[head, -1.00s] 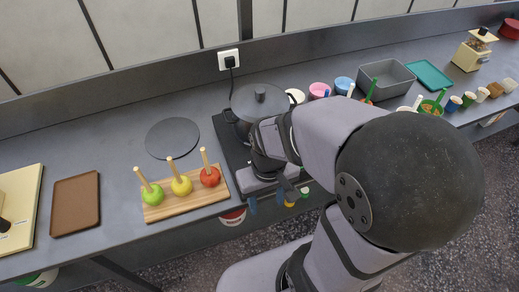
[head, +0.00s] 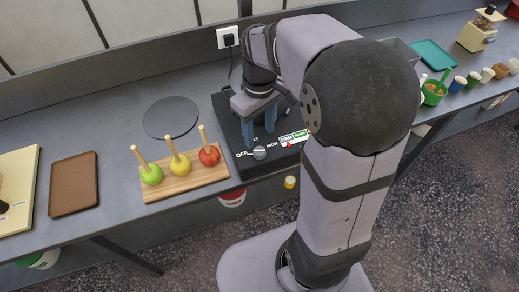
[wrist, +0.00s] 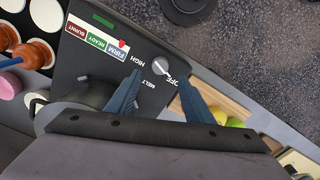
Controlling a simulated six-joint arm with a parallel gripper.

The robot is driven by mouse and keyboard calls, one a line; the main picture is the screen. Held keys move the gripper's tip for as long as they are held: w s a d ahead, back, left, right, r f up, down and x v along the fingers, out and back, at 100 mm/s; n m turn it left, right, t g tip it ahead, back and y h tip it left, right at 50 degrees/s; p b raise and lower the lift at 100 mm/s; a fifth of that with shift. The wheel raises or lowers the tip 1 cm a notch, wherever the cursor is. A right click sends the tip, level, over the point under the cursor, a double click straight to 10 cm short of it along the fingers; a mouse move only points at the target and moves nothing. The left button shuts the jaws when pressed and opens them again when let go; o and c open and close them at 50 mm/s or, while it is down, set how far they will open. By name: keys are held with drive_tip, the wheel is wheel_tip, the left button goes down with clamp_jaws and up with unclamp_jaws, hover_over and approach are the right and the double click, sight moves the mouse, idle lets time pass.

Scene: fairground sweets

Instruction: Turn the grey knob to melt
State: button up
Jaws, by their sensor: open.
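The grey knob (head: 260,153) sits on the front of the black cooker panel (head: 232,140). Its pale pointer appears to face OFF. In the wrist view the knob (wrist: 160,65) shows OFF, MELT and HIGH printed around it. My gripper (head: 259,128) is open above the panel, its two blue fingers pointing down just behind the knob. In the wrist view my gripper (wrist: 160,77) has its fingertips apart, with the knob seen just beyond the gap between them. I see no contact. MELT is partly hidden by a finger in the head view.
A bar marked BURNT, READY and FIRM (wrist: 95,40) lies beside the knob, with a red marker near FIRM. A wooden board (head: 185,184) with apples on sticks stands left of the panel. A dark pot (wrist: 85,93) is partly hidden behind my gripper in the wrist view.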

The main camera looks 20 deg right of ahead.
sight(260, 150)
drive_tip(key=shift+f+p, duration=0.6)
drive_tip(key=shift+f, duration=3.05)
drive_tip(key=c, duration=1)
